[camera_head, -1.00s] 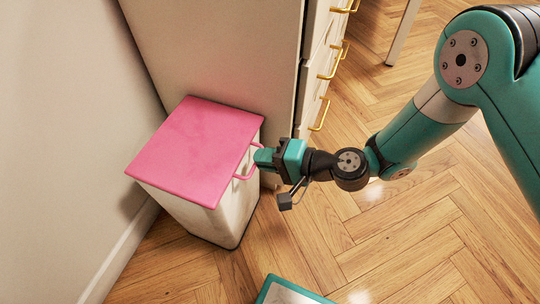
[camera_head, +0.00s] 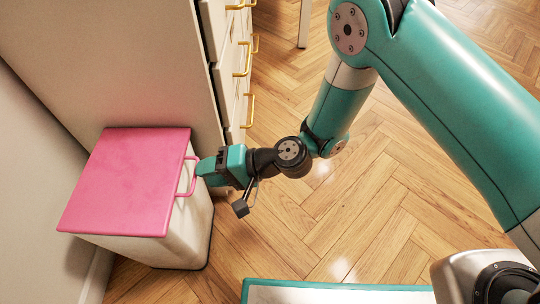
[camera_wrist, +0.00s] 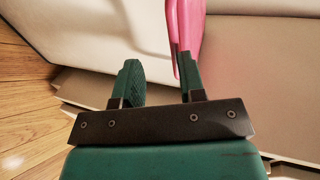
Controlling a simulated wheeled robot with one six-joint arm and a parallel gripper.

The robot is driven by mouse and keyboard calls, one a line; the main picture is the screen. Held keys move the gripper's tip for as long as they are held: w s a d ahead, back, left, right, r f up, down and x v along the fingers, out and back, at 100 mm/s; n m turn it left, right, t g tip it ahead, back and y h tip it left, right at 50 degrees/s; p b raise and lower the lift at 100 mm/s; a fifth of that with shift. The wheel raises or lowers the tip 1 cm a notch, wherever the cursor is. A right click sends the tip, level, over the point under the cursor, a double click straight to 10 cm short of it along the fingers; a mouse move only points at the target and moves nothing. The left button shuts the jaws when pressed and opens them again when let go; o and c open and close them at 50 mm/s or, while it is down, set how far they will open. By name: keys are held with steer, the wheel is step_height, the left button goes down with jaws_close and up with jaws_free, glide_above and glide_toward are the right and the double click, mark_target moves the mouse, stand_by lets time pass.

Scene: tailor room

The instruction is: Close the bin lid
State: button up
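The white bin (camera_head: 190,243) stands on the floor at the left of the head view. Its pink lid (camera_head: 125,185) lies over the top and looks level with the rim; I see no clear gap. A pink loop handle (camera_head: 190,182) sticks out from the lid's right edge. My gripper (camera_head: 199,168) is at this handle, coming from the right. In the wrist view, the two fingers of my gripper (camera_wrist: 158,68) stand apart. A pink part, likely the handle (camera_wrist: 186,25), runs down to the right finger. Whether they touch is unclear.
A cabinet (camera_head: 135,70) with gold drawer handles stands behind the bin. A wall (camera_head: 35,170) is close on the left. A teal-edged item (camera_head: 340,285) shows at the bottom edge. The wooden floor (camera_head: 380,190) to the right is clear.

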steer(key=p+v, duration=0.5)
steer(key=v, duration=1.1)
step_height(320, 180, up, 14)
steer(key=s+d+n+g+h, duration=0.2)
steer(key=d+n+h, duration=0.15)
steer(key=n, duration=0.25)
steer(key=s+d+r+t+h, duration=0.3)
steer(key=s+d+r+h, duration=0.45)
steer(key=d+r, duration=0.4)
step_height(320, 180, up, 39)
steer(key=y+p, duration=0.1)
steer(key=p, duration=3.8)
steer(key=shift+a, duration=0.25)
steer(key=shift+s, duration=0.1)
